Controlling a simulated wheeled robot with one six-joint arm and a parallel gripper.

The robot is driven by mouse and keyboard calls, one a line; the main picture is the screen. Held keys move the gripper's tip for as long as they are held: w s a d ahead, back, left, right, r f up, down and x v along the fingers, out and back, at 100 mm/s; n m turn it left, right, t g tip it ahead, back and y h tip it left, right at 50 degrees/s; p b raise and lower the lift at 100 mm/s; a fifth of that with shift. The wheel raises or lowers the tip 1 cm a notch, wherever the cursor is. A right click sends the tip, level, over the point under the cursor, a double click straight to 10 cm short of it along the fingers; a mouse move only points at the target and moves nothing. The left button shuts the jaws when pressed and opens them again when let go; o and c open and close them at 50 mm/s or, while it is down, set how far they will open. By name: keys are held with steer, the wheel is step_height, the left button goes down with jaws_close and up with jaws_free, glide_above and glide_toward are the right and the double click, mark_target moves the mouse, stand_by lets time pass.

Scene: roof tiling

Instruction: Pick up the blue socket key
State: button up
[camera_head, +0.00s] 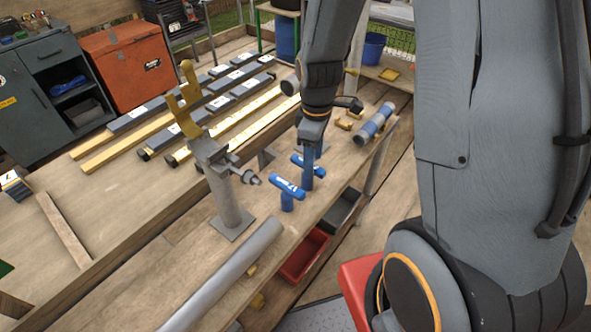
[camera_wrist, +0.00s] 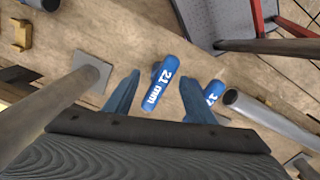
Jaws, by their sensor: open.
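Two blue T-shaped socket keys stand on the wooden bench. One, marked 21 mm (camera_wrist: 163,86), shows in the wrist view between and beyond my fingers. It also shows in the head view (camera_head: 318,171), partly covered by my gripper. The other key (camera_head: 287,188) stands nearer in the head view, and in the wrist view (camera_wrist: 212,95) it lies right of my right finger, its label partly hidden. My gripper (camera_wrist: 160,90) is open over the 21 mm key, with its blue fingers (camera_head: 308,175) pointing down. I cannot tell whether they touch it.
A grey pipe (camera_head: 225,277) lies near the second key; its end shows close to my right finger (camera_wrist: 240,100). A grey post with clamp (camera_head: 228,205) stands left of the keys. Another post (camera_wrist: 70,95) rises left of my fingers. Red (camera_head: 303,257) and dark (camera_head: 343,211) bins sit below the edge.

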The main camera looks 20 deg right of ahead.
steer(key=shift+w+a+f+n, duration=0.25)
steer(key=shift+f+n, duration=0.15)
steer(key=shift+f, duration=0.15)
steer(key=shift+a+f+p, duration=0.2)
steer(key=shift+f+p, duration=0.25)
steer(key=shift+f, duration=1.05)
steer(key=shift+w+f+p, duration=0.2)
steer(key=shift+f+p, duration=0.5)
steer(key=shift+f, duration=1.5)
steer(key=shift+c, duration=0.4)
jaws_close()
